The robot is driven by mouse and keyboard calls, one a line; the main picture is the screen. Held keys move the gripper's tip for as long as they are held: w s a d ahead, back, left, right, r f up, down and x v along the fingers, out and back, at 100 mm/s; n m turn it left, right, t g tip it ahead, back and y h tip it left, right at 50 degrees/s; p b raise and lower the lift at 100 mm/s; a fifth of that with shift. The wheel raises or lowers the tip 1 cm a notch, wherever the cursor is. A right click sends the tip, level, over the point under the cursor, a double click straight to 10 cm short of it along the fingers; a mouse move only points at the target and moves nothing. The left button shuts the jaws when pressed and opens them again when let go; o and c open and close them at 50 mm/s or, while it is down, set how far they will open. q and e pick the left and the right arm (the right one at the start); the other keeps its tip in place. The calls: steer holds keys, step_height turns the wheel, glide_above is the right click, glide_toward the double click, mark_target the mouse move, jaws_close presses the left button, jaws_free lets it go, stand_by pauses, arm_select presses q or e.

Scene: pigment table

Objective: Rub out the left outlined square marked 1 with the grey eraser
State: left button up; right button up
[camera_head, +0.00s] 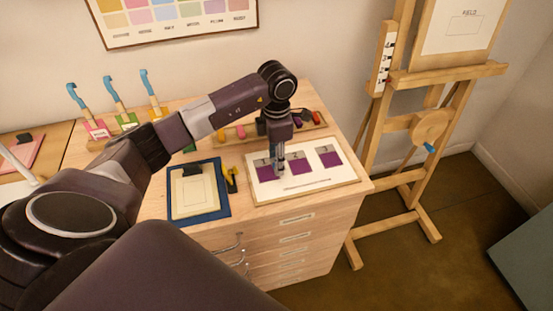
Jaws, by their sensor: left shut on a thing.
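My left gripper (280,166) points down over the board, at the right side of the left square. It is shut on a small grey thing, apparently the grey eraser (280,173), mostly hidden by the fingers; contact with the board cannot be told. My right gripper is not in view.
A blue-edged panel (175,213) with a pale frame lies left of the board, a yellow-and-black item (230,180) between them. A tray (318,130) of colored pieces is behind. Blue-handled tools (116,105) stand back left. An easel (432,74) stands right.

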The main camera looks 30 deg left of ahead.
arm_select(q)
steer(key=shift+f+b, duration=0.7)
steer(key=shift+f, duration=0.2)
steer(key=shift+a, duration=0.1)
